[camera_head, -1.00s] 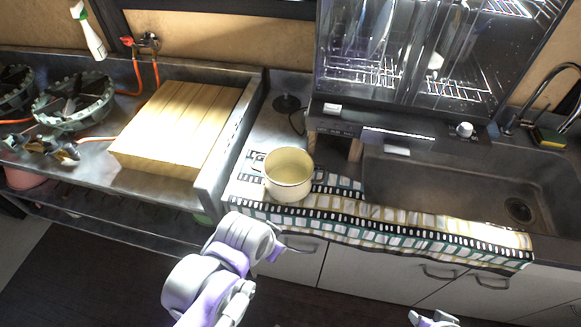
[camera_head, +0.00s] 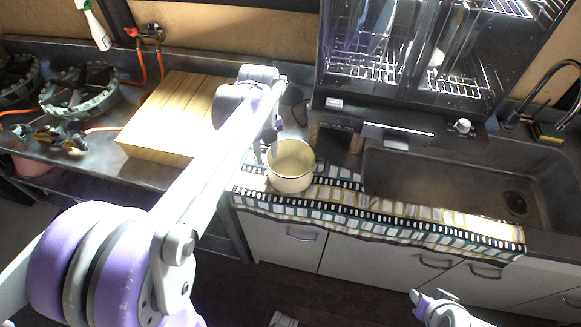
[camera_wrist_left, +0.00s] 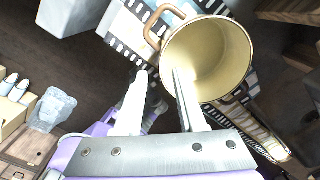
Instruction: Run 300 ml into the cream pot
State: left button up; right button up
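The cream pot (camera_head: 291,182) stands upright on the patterned cloth left of the sink. It also shows in the left wrist view (camera_wrist_left: 235,65), with its brown handles; its visible inside looks empty. My left gripper (camera_head: 268,148) is at the pot's left side, pointing down. In the left wrist view its fingers (camera_wrist_left: 160,85) are apart, one overlapping the pot's opening and one outside the rim. I cannot tell whether they touch it. The tap (camera_head: 545,95) arches at the right behind the sink (camera_head: 450,180). Part of my right arm shows at the bottom right; its fingers are not visible.
A dish cabinet (camera_head: 410,60) with racks stands behind the pot and sink. A wooden board (camera_head: 170,115) lies left of the pot, past a raised metal edge. Burners (camera_head: 80,92) are at far left. The patterned cloth (camera_head: 420,225) runs along the counter front; its right part is clear.

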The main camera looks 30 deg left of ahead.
pick_arm(q)
send_over(271, 180)
jog(key=f, duration=0.4)
jog(key=shift+w+a+f, duration=0.15)
jog(key=shift+a, duration=0.2)
jog(key=f, duration=0.5)
jog(key=shift+d+f, duration=0.1)
jog(key=shift+d, duration=0.25)
grip_shut()
dwell(0.6)
